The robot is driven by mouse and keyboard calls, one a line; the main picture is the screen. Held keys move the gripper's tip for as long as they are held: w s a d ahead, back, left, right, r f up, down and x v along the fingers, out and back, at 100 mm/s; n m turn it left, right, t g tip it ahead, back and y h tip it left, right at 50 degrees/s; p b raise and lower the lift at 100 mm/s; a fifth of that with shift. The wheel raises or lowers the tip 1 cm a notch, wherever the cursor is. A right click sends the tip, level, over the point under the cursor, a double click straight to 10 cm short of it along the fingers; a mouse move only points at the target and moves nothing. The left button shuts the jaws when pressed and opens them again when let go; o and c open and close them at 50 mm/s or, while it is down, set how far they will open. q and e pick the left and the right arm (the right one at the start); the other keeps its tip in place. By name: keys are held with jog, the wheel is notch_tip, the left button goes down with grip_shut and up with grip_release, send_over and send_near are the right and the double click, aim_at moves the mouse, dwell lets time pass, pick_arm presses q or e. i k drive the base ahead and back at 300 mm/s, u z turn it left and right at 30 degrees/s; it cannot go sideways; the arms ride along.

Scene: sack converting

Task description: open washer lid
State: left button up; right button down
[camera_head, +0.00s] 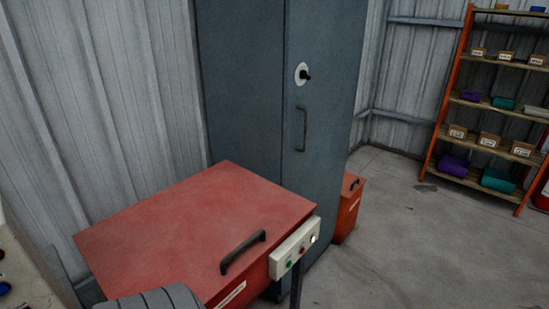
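The washer is a red box in the lower left of the head view, with a flat red lid (190,215) that lies shut on top. A black bar handle (243,251) is fixed near the lid's front right edge. The washer's front is mostly cut off by the bottom of the picture. Neither of my grippers shows in this view.
A tall grey-blue cabinet (245,85) stands right behind the washer. A smaller red box (347,208) is beside the cabinet. A dark ribbed rounded thing (152,299) is at the bottom edge. Orange shelving (470,105) stands far right. The floor (400,245) at right is clear.

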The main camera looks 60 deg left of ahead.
aim_at(201, 232)
jog(key=i, duration=1.5)
jog(key=u, duration=2.25)
